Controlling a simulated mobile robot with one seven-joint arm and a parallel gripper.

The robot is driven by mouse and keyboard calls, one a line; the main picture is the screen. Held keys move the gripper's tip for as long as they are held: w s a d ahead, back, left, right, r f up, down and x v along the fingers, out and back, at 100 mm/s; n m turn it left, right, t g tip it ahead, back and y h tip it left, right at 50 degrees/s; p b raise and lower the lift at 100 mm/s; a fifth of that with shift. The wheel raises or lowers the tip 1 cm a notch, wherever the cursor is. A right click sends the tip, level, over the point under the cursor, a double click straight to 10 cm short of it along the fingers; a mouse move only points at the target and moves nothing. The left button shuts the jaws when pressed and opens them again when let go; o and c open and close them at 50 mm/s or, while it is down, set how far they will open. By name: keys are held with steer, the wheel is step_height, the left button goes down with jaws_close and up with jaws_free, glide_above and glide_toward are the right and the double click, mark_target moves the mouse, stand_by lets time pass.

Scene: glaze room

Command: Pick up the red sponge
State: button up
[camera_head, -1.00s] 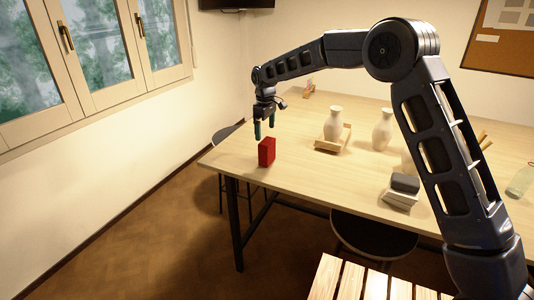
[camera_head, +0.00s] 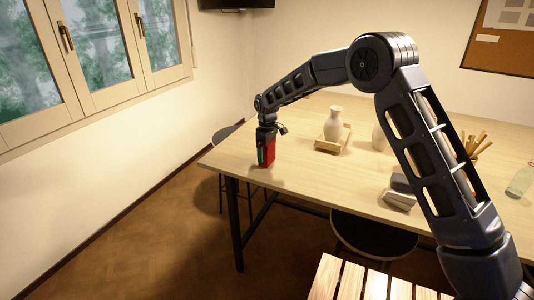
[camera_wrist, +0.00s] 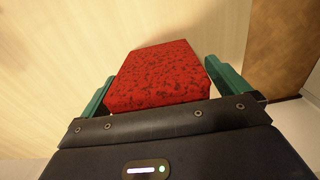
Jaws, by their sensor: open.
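The red sponge (camera_head: 269,152) stands upright on the wooden table near its left corner. In the wrist view the sponge (camera_wrist: 160,75) is a speckled red block lying between my two green fingers. My gripper (camera_head: 265,156) is lowered around it, pointing down; it also shows in the wrist view (camera_wrist: 162,88). The fingers are open, one on each side of the sponge, with a narrow gap at the right finger. Contact at the left finger is hard to tell.
A pale vase (camera_head: 334,124) stands on a wooden tray (camera_head: 326,145) to the right. The table's left edge and corner are close to the sponge. A stool (camera_head: 375,238) is below the front edge.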

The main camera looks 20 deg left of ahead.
steer(key=shift+f, duration=0.2)
steer(key=c, duration=1)
